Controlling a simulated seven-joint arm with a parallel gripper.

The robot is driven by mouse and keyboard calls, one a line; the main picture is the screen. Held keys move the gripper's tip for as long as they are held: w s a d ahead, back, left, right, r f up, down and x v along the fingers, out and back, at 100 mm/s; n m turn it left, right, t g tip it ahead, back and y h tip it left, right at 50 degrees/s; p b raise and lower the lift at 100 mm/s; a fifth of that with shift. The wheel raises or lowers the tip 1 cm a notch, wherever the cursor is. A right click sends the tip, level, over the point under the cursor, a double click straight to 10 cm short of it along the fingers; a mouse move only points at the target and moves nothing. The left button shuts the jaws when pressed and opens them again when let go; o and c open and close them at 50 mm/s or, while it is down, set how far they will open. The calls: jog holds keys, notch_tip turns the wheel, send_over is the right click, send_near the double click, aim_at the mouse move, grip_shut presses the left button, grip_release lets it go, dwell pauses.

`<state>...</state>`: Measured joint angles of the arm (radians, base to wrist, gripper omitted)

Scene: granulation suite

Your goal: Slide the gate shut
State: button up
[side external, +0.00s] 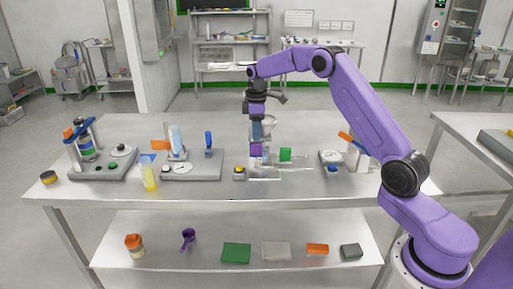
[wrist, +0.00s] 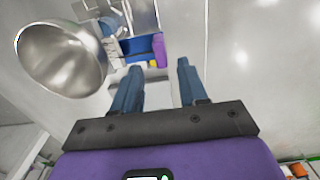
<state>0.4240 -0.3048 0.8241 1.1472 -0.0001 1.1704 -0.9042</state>
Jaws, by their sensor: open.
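My gripper (side external: 257,138) points down over the middle of the bench, beside a metal hopper (side external: 269,121). In the wrist view my gripper (wrist: 157,70) has its two blue-grey fingers apart, with nothing held between them. The hopper's bowl (wrist: 60,60) shows left of the fingers. A purple block (side external: 256,150) is just below the fingers in the side view; the purple piece (wrist: 159,48) lies beyond the fingertips in the wrist view, next to a blue part (wrist: 137,45). A green piece (side external: 285,154) stands to the right. I cannot tell which part is the gate, or its position.
A yellow button box (side external: 239,173) sits left of the hopper stand. Further left are a grey station (side external: 190,170), a yellow-filled beaker (side external: 149,176) and another station (side external: 103,165). A dial device (side external: 331,157) stands right.

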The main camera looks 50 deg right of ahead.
aim_at(256, 144)
notch_tip(256, 144, down, 7)
jog(key=shift+f, duration=0.1)
dwell(0.4)
